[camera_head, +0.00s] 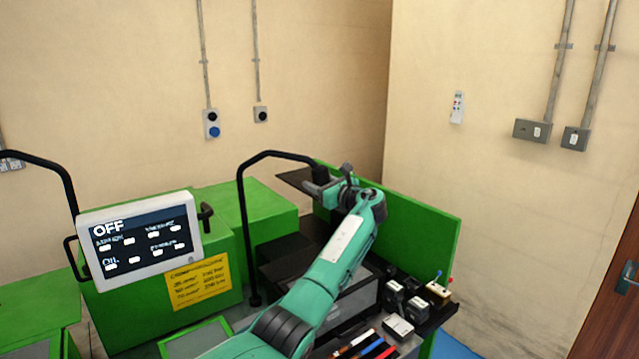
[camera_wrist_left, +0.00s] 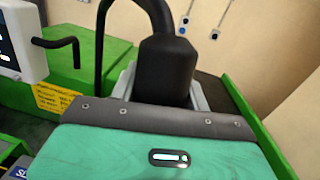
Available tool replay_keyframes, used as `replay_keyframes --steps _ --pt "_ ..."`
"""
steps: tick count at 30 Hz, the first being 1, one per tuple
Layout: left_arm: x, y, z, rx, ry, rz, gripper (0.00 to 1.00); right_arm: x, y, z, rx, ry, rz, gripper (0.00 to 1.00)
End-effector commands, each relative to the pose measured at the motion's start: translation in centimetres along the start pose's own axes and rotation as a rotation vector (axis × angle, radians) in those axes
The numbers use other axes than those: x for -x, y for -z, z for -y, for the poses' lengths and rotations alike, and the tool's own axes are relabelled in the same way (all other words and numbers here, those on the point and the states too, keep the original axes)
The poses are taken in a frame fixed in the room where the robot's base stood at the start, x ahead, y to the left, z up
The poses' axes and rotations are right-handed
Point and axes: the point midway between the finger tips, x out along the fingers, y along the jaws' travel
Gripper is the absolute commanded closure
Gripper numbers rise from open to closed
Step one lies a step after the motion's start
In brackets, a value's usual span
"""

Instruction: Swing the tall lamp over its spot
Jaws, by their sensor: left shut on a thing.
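The tall lamp is a black bent pole (camera_head: 241,205) that rises from the green machine and arches to the right. Its dark head (camera_head: 320,174) hangs at the end of the arch, over the black bed beside the green side panel. My left gripper (camera_head: 326,188) is shut on this head, its jaws partly hidden by the wrist. In the left wrist view the black lamp head (camera_wrist_left: 166,75) fills the space between the grey fingers, with the curved pole above it. The lamp's spot cannot be made out. My right gripper is not in view.
A screen reading OFF (camera_head: 140,243) stands at left, near another black bent pole (camera_head: 68,185). The green side panel (camera_head: 420,222) stands right of my arm. Small black and white boxes (camera_head: 396,297) and coloured bars (camera_head: 367,346) lie at front right.

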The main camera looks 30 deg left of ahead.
Motion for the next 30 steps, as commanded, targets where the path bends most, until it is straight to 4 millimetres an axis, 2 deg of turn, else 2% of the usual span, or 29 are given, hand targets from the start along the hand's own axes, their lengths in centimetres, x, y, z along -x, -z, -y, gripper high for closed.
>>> replay_keyframes --steps 11,12,15,25,30 --pt "-0.2 0.1 -0.1 0.002 -0.002 0.000 0.94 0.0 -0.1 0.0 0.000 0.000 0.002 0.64" --pt "-0.2 0.1 -0.1 0.002 -0.002 0.000 0.49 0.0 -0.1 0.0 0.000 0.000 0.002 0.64" --pt "-0.2 0.1 -0.1 0.001 -0.002 0.000 0.33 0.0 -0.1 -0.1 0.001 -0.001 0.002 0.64" --pt "0.3 0.1 -0.1 0.001 0.000 0.000 0.33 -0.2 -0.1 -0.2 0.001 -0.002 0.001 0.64" --pt "2.6 0.5 -0.1 0.002 0.001 0.000 0.33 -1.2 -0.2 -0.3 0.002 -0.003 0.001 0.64"
